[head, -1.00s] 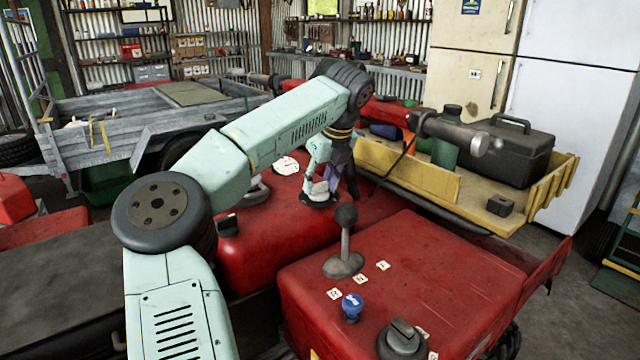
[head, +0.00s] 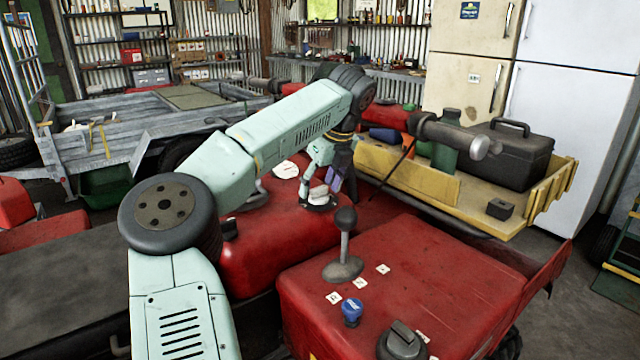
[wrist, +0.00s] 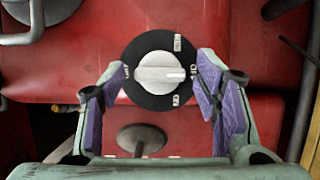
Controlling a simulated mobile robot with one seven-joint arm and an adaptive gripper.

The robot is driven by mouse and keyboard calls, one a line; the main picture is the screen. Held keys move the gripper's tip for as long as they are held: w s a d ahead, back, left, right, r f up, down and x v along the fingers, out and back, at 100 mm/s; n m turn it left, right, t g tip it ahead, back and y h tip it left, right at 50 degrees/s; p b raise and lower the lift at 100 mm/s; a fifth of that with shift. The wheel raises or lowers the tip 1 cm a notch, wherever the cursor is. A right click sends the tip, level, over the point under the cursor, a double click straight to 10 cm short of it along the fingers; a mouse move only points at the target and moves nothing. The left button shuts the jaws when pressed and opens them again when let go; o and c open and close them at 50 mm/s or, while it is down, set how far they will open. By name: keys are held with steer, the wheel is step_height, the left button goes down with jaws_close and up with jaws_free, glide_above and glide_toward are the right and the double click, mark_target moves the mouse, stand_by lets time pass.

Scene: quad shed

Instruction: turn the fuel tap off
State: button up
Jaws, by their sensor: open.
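The fuel tap (wrist: 158,72) is a pale grey knob on a round black plate, set in the red bodywork. A white mark on the knob points right in the wrist view, towards one of several small labels around the plate. In the head view the tap (head: 318,193) is partly covered by my gripper (head: 328,172). In the wrist view my gripper (wrist: 162,80) is open, with one purple-padded finger on each side of the knob. Gaps show between fingers and knob there; their height over the plate is hard to tell.
A lever with a black ball knob (head: 346,218) and a blue knob (head: 352,310) stand on the red cover in front. A handlebar grip (head: 450,135) sticks out right of my wrist. A yellow tray (head: 415,174) holds a black toolbox (head: 510,155).

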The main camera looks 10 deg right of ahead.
steer(key=shift+r, duration=0.1)
steer(key=v, duration=1.2)
